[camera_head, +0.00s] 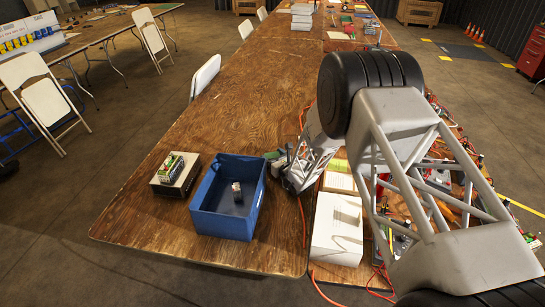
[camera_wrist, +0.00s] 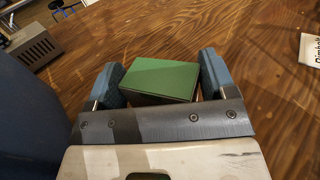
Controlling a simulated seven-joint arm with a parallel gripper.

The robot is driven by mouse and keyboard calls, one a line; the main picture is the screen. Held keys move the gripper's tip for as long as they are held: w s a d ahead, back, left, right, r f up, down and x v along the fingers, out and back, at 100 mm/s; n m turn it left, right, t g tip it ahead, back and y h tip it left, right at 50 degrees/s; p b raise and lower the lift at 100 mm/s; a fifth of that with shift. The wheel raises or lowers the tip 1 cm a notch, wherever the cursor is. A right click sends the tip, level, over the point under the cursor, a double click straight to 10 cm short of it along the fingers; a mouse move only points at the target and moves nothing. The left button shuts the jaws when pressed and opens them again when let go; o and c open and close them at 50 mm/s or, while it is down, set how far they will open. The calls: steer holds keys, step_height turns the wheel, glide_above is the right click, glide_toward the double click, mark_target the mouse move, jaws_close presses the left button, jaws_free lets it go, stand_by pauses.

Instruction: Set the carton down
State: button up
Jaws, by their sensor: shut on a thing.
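The carton is a small green box (camera_wrist: 160,80) in the wrist view. It sits between the two blue-padded fingers of my gripper (camera_wrist: 161,82), which is shut on it. In the head view my gripper (camera_head: 276,157) is just right of the blue bin (camera_head: 221,222), over the wooden table (camera_head: 245,85). The carton is hard to make out there. The wrist view shows wood beyond the carton, but I cannot tell whether the carton touches the table.
The blue bin's wall stands close on the left in the wrist view (camera_wrist: 25,115) and holds a small pale object (camera_head: 236,188). A grey box (camera_head: 168,187) with small items on top stands left of the bin. White boxes (camera_head: 337,228) and cables crowd the right. Bare table lies behind the bin.

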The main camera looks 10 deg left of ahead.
steer(key=shift+f, duration=0.2)
steer(key=o, duration=0.9)
steer(key=shift+c, duration=0.2)
steer(key=shift+s+d, duration=0.1)
steer(key=shift+s+d, duration=0.4)
steer(key=shift+v, duration=0.9)
step_height(320, 180, up, 7)
steer(key=shift+a, duration=0.1)
